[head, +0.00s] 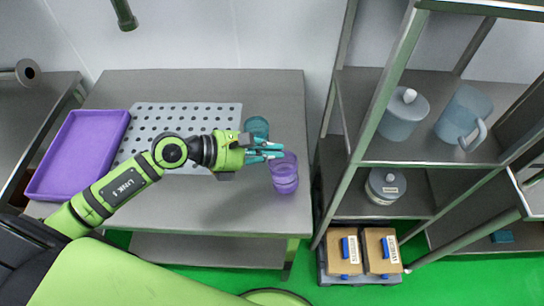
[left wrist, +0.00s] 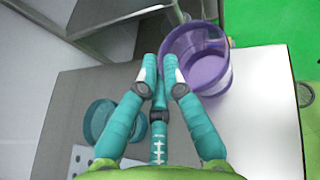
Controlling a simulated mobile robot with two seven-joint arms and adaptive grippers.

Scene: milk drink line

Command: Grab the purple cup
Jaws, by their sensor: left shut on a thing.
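The purple cup (head: 286,182) is see-through and stands near the right edge of the grey table. In the left wrist view its round rim and wall (left wrist: 208,70) show just beyond my fingers. My left gripper (head: 272,152) reaches it from the left and is shut on the cup's near wall at the rim. In the left wrist view the teal fingertips (left wrist: 161,68) are close together at the cup's edge, and part of the contact is hidden by the fingers. My right gripper is in neither view.
A teal cup (head: 257,126) stands just behind my left gripper. A perforated grey board (head: 205,112) and a purple tray (head: 75,165) lie to the left on the table (head: 190,212). A metal shelf (head: 430,150) with jars and a jug stands to the right.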

